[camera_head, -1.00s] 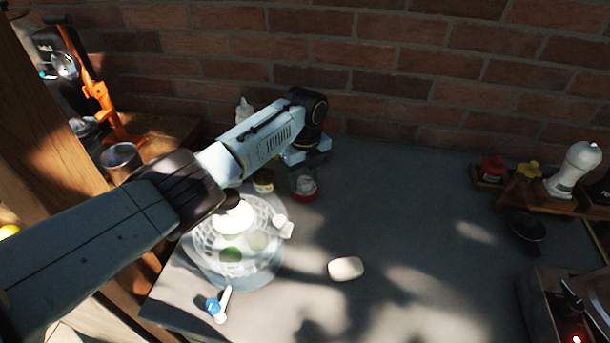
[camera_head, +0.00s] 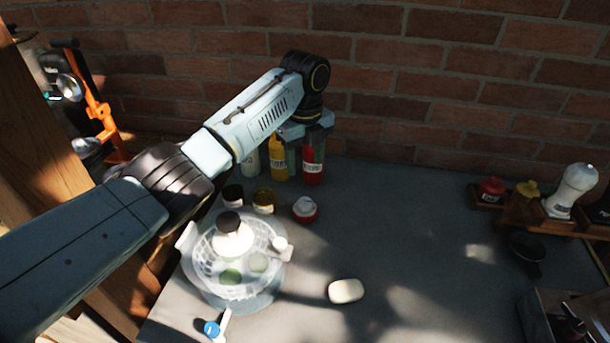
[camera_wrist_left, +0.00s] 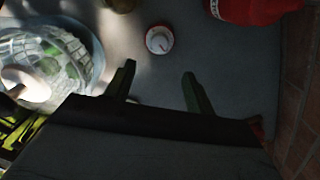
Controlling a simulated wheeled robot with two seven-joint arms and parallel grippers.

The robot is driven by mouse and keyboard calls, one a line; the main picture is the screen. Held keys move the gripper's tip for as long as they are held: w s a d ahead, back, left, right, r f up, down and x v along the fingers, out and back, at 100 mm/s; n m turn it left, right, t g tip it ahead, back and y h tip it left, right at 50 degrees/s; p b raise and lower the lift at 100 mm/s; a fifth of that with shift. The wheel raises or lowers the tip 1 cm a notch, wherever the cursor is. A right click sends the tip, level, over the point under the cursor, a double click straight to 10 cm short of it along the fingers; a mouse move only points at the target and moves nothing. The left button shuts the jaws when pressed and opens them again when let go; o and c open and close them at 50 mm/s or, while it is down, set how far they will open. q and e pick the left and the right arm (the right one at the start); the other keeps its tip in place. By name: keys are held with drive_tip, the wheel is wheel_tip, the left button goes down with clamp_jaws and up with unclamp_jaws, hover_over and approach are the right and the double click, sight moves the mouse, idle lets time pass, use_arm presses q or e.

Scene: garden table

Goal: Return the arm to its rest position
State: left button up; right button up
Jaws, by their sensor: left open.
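My left arm reaches in from the left in the head view, with its wrist raised above the bottles near the brick wall. The left gripper (camera_wrist_left: 158,88) points down at the table in the wrist view; its two dark fingers are spread apart with nothing between them. In the head view the fingers (camera_head: 302,155) are hard to make out against the bottles behind them. The right gripper is in neither view.
Under my arm are a red bottle (camera_head: 313,168), a yellow bottle (camera_head: 278,165), a red-and-white jar (camera_head: 305,209) and a salad spinner (camera_head: 205,270). A white oval object (camera_head: 346,291) lies mid-table. A condiment rack (camera_head: 515,214) stands right. The table's centre (camera_head: 400,230) is mostly clear.

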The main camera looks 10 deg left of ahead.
use_arm(q)
drive_tip(key=shift+r, duration=0.8)
